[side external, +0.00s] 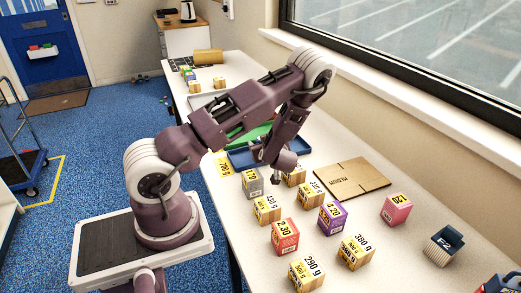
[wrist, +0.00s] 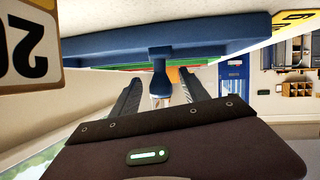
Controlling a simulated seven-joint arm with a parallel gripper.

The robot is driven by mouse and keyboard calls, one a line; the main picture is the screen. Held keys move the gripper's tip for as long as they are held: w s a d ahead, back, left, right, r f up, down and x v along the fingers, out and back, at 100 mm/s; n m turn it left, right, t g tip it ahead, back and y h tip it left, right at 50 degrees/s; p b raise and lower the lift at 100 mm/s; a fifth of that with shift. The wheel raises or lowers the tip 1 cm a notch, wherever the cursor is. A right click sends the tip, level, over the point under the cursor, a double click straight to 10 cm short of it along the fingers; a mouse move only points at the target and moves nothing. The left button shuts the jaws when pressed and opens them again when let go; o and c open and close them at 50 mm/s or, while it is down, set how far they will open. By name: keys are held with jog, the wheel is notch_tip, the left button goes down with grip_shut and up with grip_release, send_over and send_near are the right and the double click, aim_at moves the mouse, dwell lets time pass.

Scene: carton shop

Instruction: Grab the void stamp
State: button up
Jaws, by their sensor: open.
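No void stamp can be made out for certain by its marking. In the wrist view, a blue stem-shaped thing (wrist: 158,64), with a pale and orange end, shows between the fingers against the edge of a blue tray (wrist: 90,46); I cannot tell whether it is the stamp. My gripper (wrist: 163,92) is open, its two dark fingers on either side of this stem in the picture, with no contact visible. In the side external view, my gripper (side external: 283,168) hangs low at the right end of the blue tray (side external: 240,159), and my arm hides part of the tray.
Several priced cartons stand close by, including a grey one (side external: 252,183), a red one (side external: 285,236) and a purple one (side external: 332,218). A flat cardboard sheet (side external: 352,178) lies to the right. A pink carton (side external: 397,209) and a dark labelled container (side external: 444,245) stand farther right.

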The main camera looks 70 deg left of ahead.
aim_at(259, 140)
jog(key=x, duration=0.3)
jog(key=shift+a, duration=0.25)
grip_shut()
